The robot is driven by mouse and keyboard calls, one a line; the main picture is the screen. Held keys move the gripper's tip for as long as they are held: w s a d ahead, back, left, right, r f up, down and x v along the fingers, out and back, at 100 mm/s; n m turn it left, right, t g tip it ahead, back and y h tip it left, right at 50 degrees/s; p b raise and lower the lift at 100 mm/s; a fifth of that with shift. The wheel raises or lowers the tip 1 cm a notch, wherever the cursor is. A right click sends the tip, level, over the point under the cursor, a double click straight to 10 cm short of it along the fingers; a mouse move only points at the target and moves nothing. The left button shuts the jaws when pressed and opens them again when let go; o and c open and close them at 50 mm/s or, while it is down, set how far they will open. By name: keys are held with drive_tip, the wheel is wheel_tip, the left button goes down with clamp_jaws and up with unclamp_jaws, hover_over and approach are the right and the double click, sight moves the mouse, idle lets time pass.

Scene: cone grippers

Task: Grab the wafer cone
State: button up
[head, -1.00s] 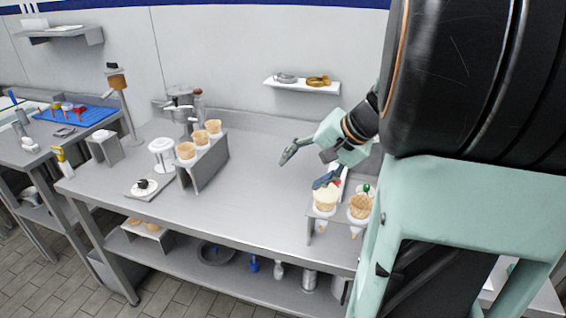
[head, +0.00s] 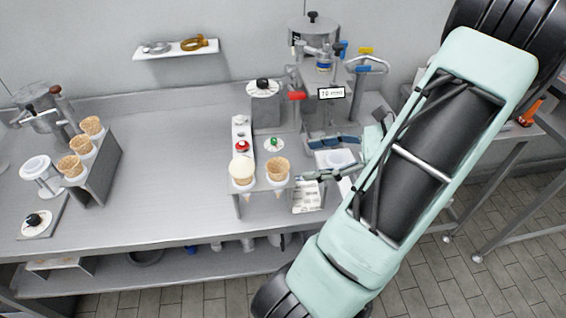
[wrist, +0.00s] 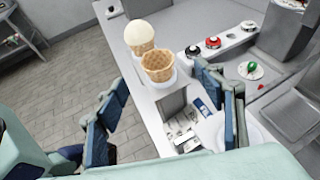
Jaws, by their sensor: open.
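An empty wafer cone (head: 278,168) stands upright in the right hole of a small grey stand (head: 262,186). Beside it on the left is a cone topped with a pale scoop (head: 242,170). My gripper (head: 326,158) is open and empty to the right of the stand, its fingers pointing left toward the empty cone. In the wrist view the empty wafer cone (wrist: 158,66) shows ahead of the gap between the spread fingers of my gripper (wrist: 160,88), apart from both. The scoop-topped cone (wrist: 140,36) is just behind it.
Several wafer cones fill another stand (head: 98,172) at the left. Red and green buttons (head: 241,146) lie behind the near stand. A machine (head: 322,80) stands behind my gripper. A paper (head: 307,196) lies below my fingers. The table's middle is clear.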

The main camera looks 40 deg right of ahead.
sight(281, 166)
drive_tip(key=shift+m, duration=0.5)
drive_tip(key=x, duration=0.4)
drive_tip(key=shift+w+a+f, duration=0.1)
drive_tip(key=shift+w+f, duration=0.1)
drive_tip(key=shift+f, duration=0.05)
drive_tip(key=shift+a+p+x, duration=0.2)
drive_tip(key=shift+p+x, duration=0.4)
drive_tip(key=shift+x, duration=2.1)
drive_tip(key=shift+s, duration=0.15)
drive_tip(key=shift+c, duration=0.6)
drive_tip(key=c, duration=0.8)
